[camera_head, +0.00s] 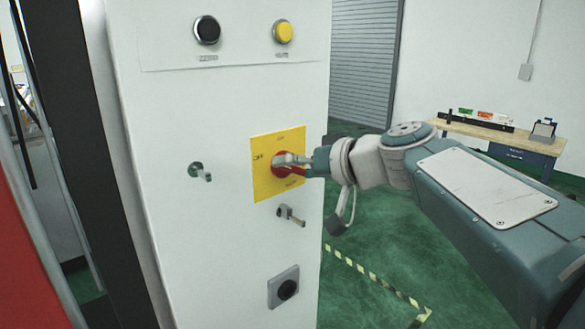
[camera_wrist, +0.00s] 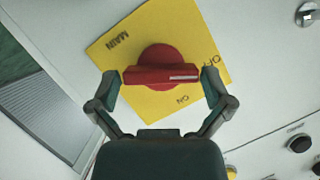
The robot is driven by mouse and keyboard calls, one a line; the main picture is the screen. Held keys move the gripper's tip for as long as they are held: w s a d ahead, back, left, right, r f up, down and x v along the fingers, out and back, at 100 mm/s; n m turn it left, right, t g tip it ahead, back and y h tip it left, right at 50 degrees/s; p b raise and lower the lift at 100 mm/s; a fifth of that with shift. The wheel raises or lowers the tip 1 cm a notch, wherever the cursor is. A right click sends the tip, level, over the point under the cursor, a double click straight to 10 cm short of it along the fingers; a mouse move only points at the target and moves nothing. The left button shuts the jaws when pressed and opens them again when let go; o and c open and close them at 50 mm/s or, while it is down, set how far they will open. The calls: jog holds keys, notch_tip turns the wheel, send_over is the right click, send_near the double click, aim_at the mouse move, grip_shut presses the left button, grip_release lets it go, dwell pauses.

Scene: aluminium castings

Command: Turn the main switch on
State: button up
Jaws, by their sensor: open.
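The main switch (camera_wrist: 160,76) is a red rotary knob with a bar handle on a yellow plate (camera_wrist: 110,48) marked MAIN, OFF and ON. In the wrist view the handle lies nearly level, and the white line on its right end points right, between the OFF and ON labels. My gripper (camera_wrist: 161,85) is open, with one finger beside each end of the handle. I cannot tell whether the fingers touch it. In the head view my gripper (camera_head: 296,165) reaches the plate from the right and partly hides the red knob (camera_head: 279,163).
The white cabinet (camera_head: 225,240) also bears a black button (camera_head: 207,30), a yellow button (camera_head: 283,32), two small metal latches (camera_head: 201,170) (camera_head: 291,215) and a lower black knob (camera_head: 288,289). A workbench (camera_head: 500,140) stands far right. Green floor is open behind my arm.

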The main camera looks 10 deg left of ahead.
jog(key=shift+w+a+f, duration=0.2)
jog(key=shift+w+a, duration=0.05)
jog(key=shift+a, duration=0.2)
jog(key=shift+c, duration=0.3)
jog(key=c, duration=0.7)
jog(key=shift+m, duration=0.3)
jog(key=m+g+y, duration=0.1)
jog(key=m+y, duration=0.1)
jog(key=m, duration=0.2)
jog(key=shift+f, duration=0.1)
jog(key=m+y, duration=0.1)
jog(key=m, duration=0.1)
jog(key=m+y, duration=0.1)
jog(key=m, duration=0.1)
jog(key=shift+m+y, duration=0.3)
jog(key=shift+m, duration=0.1)
jog(key=shift+f, duration=0.1)
